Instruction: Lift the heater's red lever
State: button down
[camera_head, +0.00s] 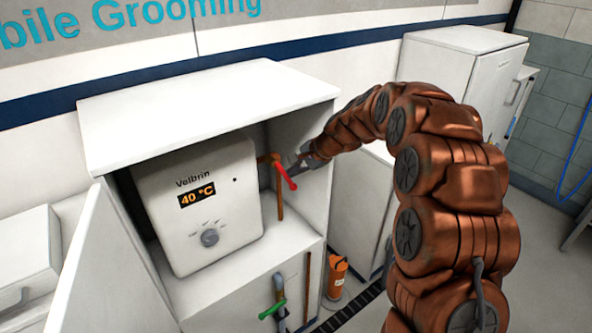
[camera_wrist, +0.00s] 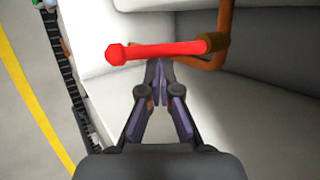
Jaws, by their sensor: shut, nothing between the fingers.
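The heater (camera_head: 205,205) is a white box marked "Velbrin" with a 40 °C display and a grey dial, inside an open-fronted white cabinet. Its red lever (camera_head: 285,175) sits on a copper pipe (camera_head: 279,205) to the right of the heater and slants down to the right. In the wrist view the red lever (camera_wrist: 155,50) runs across, with its rounded free end at left and its brass joint at right. My gripper (camera_head: 298,168) is at the lever; in the wrist view its closed fingertips (camera_wrist: 158,66) lie just below the lever's middle. I cannot tell whether they touch.
The cabinet's open door (camera_head: 110,265) stands at the left. The cabinet's right wall (camera_head: 310,190) is close to my gripper. Below are a green lever (camera_head: 272,309) on a pipe and an orange cylinder (camera_head: 337,278). A white fridge-like unit (camera_head: 465,65) stands behind my arm.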

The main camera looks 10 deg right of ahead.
jog(key=shift+s, duration=0.15)
dwell(0.4)
jog(key=shift+s+d+r, duration=0.3)
jog(key=shift+s+d, duration=0.05)
jog(key=shift+s, duration=0.2)
jog(key=shift+r, duration=0.1)
jog(key=s+d+r+p, duration=0.2)
jog(key=d+r+p, duration=0.1)
jog(key=r, duration=0.5)
jog(key=shift+d+r+p, duration=0.4)
jog(key=shift+p, duration=0.05)
